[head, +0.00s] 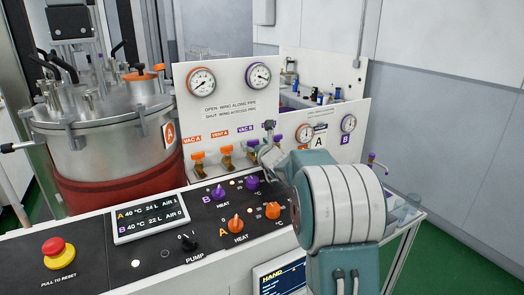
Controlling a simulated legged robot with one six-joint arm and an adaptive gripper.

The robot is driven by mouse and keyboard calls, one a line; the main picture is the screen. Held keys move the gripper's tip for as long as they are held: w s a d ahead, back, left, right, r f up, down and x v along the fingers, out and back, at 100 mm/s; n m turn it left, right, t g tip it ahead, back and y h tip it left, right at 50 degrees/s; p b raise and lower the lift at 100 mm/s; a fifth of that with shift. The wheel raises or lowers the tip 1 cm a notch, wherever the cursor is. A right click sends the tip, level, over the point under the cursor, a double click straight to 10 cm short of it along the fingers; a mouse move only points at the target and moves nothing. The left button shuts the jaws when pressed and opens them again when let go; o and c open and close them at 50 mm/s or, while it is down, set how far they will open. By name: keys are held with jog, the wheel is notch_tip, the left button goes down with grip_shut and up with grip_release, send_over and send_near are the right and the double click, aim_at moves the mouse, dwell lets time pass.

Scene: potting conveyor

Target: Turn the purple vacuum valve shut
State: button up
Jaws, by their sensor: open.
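A sign (228,108) reads that a wing along the pipe is open and across the pipe is shut.
Orange valves (198,156) stand close to the left. Below are purple knobs (218,193) and orange knobs (236,225) on the black console. A steel vessel (110,140) stands left. A red stop button (54,247) is at front left. Another purple handle (371,158) is at right.

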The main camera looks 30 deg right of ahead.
jog(key=s, duration=1)
jog(key=shift+s+a, duration=0.15)
jog(key=shift+s, duration=0.15)
jog(key=shift+w+a, duration=0.1)
jog(key=shift+w+a+f+m+h, duration=0.25)
jog(key=shift+w+a+m+h, duration=0.15)
jog(key=shift+w+h, duration=0.25)
jog(key=w, duration=0.3)
jog(key=w+d, duration=0.1)
jog(key=w, duration=0.6)
jog(key=shift+w+d, duration=0.15)
jog(key=shift+w, duration=0.1)
jog(key=shift+c, duration=0.3)
jog(key=c, duration=1.1)
